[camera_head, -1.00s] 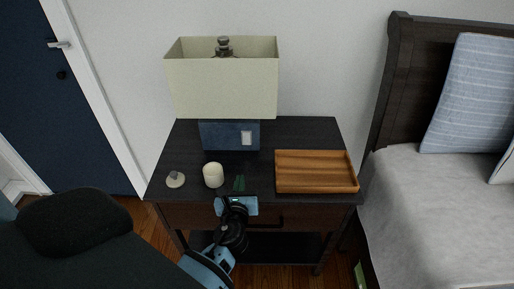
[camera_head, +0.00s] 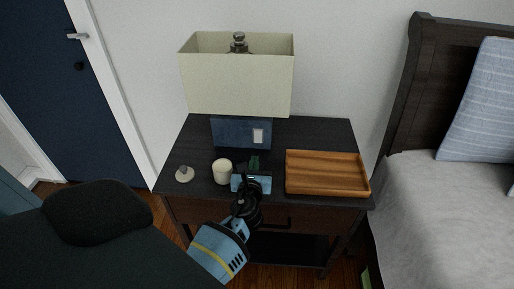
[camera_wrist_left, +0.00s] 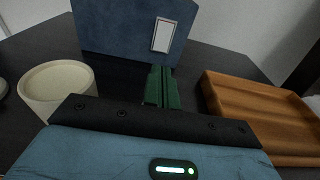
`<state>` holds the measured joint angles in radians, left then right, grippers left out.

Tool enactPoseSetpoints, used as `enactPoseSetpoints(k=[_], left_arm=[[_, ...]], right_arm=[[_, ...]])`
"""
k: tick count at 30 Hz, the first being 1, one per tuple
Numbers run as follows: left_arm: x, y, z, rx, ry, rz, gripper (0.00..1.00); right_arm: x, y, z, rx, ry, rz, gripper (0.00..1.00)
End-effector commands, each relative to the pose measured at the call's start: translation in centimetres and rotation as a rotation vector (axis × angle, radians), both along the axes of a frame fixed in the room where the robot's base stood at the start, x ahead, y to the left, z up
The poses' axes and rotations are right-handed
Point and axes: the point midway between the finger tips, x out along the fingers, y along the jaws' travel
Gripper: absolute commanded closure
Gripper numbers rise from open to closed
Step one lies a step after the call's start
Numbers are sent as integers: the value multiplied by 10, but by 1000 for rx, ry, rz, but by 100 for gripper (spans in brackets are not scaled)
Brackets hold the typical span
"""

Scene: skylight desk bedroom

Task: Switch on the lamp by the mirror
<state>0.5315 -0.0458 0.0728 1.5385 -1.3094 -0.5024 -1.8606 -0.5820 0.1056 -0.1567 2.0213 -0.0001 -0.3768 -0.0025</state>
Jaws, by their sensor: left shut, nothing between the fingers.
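The lamp (camera_head: 238,84) stands at the back of the dark nightstand, with a cream box shade and a dark blue base (camera_head: 230,134). A pale rectangular switch plate (camera_head: 258,136) is on the front of the base; it also shows in the left wrist view (camera_wrist_left: 163,35). My left gripper (camera_head: 254,163) is over the nightstand's front part, its green fingers (camera_wrist_left: 161,88) shut and empty, pointing at the base just below the switch, apart from it. No mirror shows. My right gripper is not in view.
A white candle (camera_head: 222,171) stands just left of my left gripper, and a small round pale object (camera_head: 184,174) lies farther left. A wooden tray (camera_head: 326,173) is close on the right. The bed (camera_head: 440,200) is beyond it.

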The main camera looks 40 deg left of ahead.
Motion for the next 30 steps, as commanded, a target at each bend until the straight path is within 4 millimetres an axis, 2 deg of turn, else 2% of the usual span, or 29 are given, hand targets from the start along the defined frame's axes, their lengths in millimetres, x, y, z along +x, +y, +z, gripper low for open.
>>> enactPoseSetpoints(k=[6, 12, 19, 30], left_arm=[[35, 21, -6, 0, 0, 0, 100], [59, 36, -10, -1, 0, -1, 100], [71, 44, -12, -1, 1, -1, 100], [73, 44, -11, 0, 0, -1, 100]], right_arm=[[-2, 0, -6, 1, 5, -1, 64], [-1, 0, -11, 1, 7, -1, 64], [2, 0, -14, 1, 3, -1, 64], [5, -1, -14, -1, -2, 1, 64]])
